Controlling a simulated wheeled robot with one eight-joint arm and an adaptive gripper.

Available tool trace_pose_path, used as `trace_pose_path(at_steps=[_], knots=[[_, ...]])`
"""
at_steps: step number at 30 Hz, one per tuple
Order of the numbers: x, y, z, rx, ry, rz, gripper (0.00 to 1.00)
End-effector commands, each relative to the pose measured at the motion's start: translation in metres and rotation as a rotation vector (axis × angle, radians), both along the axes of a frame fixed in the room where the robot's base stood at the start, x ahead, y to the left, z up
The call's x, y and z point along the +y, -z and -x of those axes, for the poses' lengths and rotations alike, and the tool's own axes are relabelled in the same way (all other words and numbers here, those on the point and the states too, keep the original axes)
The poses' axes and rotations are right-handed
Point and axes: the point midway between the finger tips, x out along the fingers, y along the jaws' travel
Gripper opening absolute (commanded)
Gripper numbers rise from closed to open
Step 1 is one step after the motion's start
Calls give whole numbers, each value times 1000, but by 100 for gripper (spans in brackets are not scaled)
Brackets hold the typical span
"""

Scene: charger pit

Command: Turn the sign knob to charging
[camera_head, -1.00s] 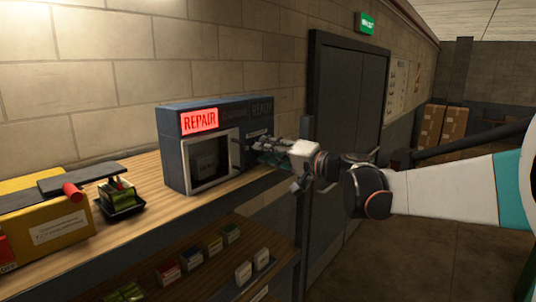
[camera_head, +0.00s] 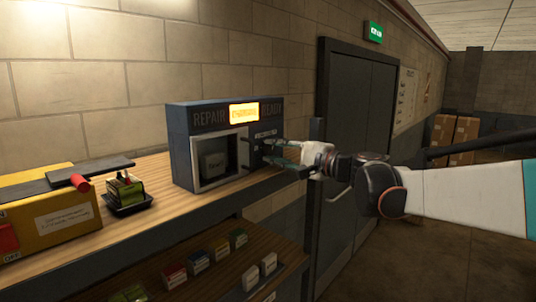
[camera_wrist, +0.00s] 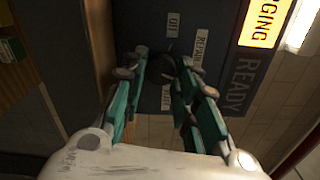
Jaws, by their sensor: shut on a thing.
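The sign box (camera_head: 180,150) stands on the wooden shelf, with REPAIR, CHARGING and READY panels along its top. The middle CHARGING panel (camera_head: 244,113) glows yellow; REPAIR and READY are dark. It also glows in the wrist view (camera_wrist: 265,20). My gripper (camera_head: 268,152) is at the right part of the box front. In the wrist view my gripper (camera_wrist: 162,68) has its teal fingers closed around the dark knob, which is mostly hidden and hard to make out. Small white labels surround it, including OFF (camera_wrist: 173,25) and REPAIR (camera_wrist: 201,43).
The box has a framed opening (camera_head: 220,160) left of my gripper. A yellow box (camera_head: 50,215) and a small black tray (camera_head: 128,203) stand on the shelf (camera_head: 165,212) to the left. Small boxes line the lower shelf. A dark door (camera_head: 355,110) is behind my arm.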

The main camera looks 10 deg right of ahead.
Motion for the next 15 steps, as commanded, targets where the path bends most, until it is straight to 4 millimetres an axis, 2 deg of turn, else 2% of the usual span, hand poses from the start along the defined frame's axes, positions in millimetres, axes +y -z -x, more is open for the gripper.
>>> trace_pose_path(at_steps=[13,14,15], knots=[[0,2,1,8,0,-6,4],[0,2,1,8,0,-6,30],[0,2,1,8,0,-6,39]])
